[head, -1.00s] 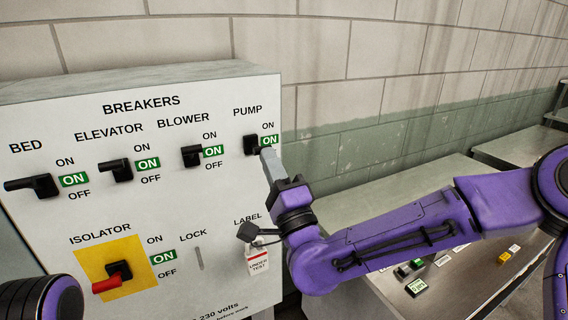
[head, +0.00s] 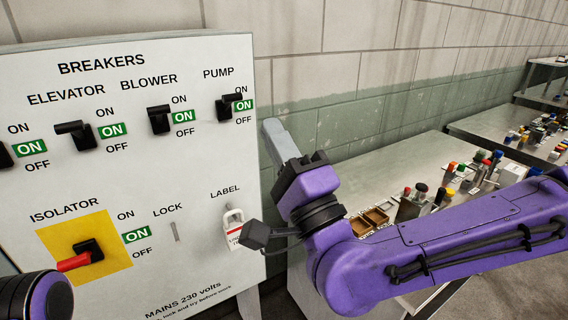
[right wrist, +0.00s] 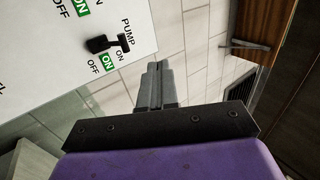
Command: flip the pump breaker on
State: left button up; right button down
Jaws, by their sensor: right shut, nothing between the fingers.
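The pump breaker (head: 229,107) is a black lever switch at the upper right of the white breaker panel (head: 190,250). A green flag (head: 243,105) beside it reads ON. In the right wrist view the pump breaker (right wrist: 108,43) and its green ON flag (right wrist: 106,64) are in plain sight. My right gripper (head: 272,127) is shut and empty, just right of the panel's edge and apart from the lever. Its shut fingers also show in the right wrist view (right wrist: 158,68). Part of my left arm shows at the lower left of the head view, but its gripper does not.
The elevator breaker (head: 80,134), blower breaker (head: 159,119) and red isolator handle (head: 76,261) also have green ON flags. A tag (head: 233,230) hangs under LABEL. A metal bench (head: 400,170) with small parts stands right of the panel, along the block wall.

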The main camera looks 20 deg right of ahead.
pick_arm(q)
notch_tip(320, 180, down, 7)
jog(key=b, duration=0.5)
pick_arm(e)
jog(key=shift+s+d+f, duration=0.1)
jog(key=shift+s+d, duration=0.05)
jog(key=shift+s, duration=0.4)
jog(key=shift+s+d, duration=0.15)
jog(key=shift+s, duration=0.35)
